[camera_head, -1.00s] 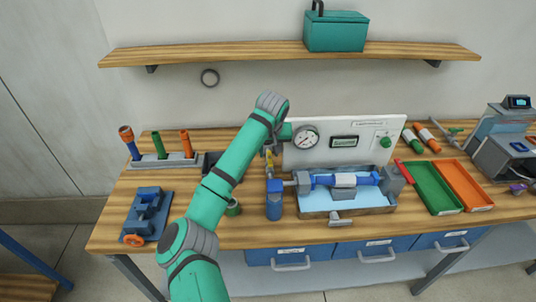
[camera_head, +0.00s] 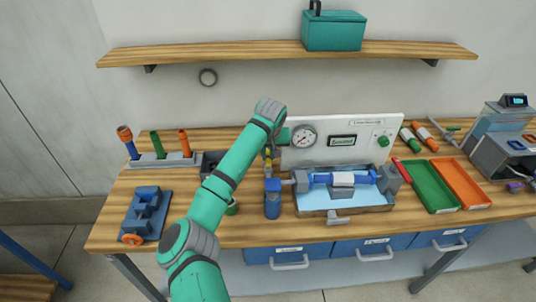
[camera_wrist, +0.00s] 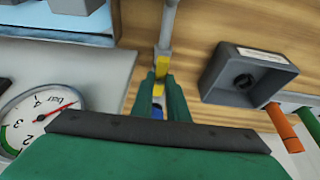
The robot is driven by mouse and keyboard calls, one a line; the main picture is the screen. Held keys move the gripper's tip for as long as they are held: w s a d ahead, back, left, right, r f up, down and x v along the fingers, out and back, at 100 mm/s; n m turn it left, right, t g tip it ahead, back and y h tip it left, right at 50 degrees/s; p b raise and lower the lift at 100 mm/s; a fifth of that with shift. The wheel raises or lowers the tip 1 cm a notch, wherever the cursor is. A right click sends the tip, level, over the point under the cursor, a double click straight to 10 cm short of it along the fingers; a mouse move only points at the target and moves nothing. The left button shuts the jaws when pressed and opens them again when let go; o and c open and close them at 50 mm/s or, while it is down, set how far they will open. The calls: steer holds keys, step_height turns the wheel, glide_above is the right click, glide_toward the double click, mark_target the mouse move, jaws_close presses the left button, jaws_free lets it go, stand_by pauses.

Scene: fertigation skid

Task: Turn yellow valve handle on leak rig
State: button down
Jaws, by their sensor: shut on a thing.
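The yellow valve handle (camera_wrist: 161,68) shows in the wrist view between the green fingertips of my gripper (camera_wrist: 161,78), which is shut on it. A grey stem (camera_wrist: 167,30) runs from the handle to the top of the picture. In the head view the yellow handle (camera_head: 268,158) is a small patch at the left edge of the leak rig, partly hidden by my arm. The rig has a white panel (camera_head: 362,152) with a pressure gauge (camera_head: 303,137), and a blue pipe (camera_head: 320,179) over a water tray (camera_head: 330,207). The wrist view shows the gauge (camera_wrist: 42,115) large at lower left.
A grey open box (camera_wrist: 246,78) lies close to my gripper in the wrist view. In the head view a tool rack (camera_head: 163,162) and a blue vise (camera_head: 148,214) are at left. Green (camera_head: 428,187) and orange (camera_head: 462,184) trays are at right. A shelf (camera_head: 220,54) is above.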

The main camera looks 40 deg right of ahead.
steer(key=shift+w+a+m+h, duration=0.1)
steer(key=shift+w+m+h, duration=0.15)
steer(key=shift+m, duration=0.55)
steer(key=shift+s+m+g+h, duration=0.15)
steer(key=shift+m+g+h, duration=0.2)
steer(key=shift+m, duration=0.45)
steer(key=m, duration=0.1)
steer(key=m+g, duration=0.1)
steer(key=m, duration=0.1)
steer(key=m+g, duration=0.1)
steer(key=m, duration=0.1)
steer(key=shift+w+a+h, duration=0.2)
steer(key=shift+w+h, duration=0.1)
steer(key=shift+h, duration=0.1)
steer(key=m+g, duration=0.1)
steer(key=m, duration=0.4)
steer(key=shift+w+g, duration=0.15)
steer(key=shift+g, duration=0.2)
steer(key=m+g, duration=0.1)
steer(key=m, duration=0.3)
steer(key=shift+w+d+m+g, duration=0.2)
steer(key=shift+m+g, duration=0.1)
steer(key=shift+g, duration=0.1)
steer(key=shift+y, duration=0.3)
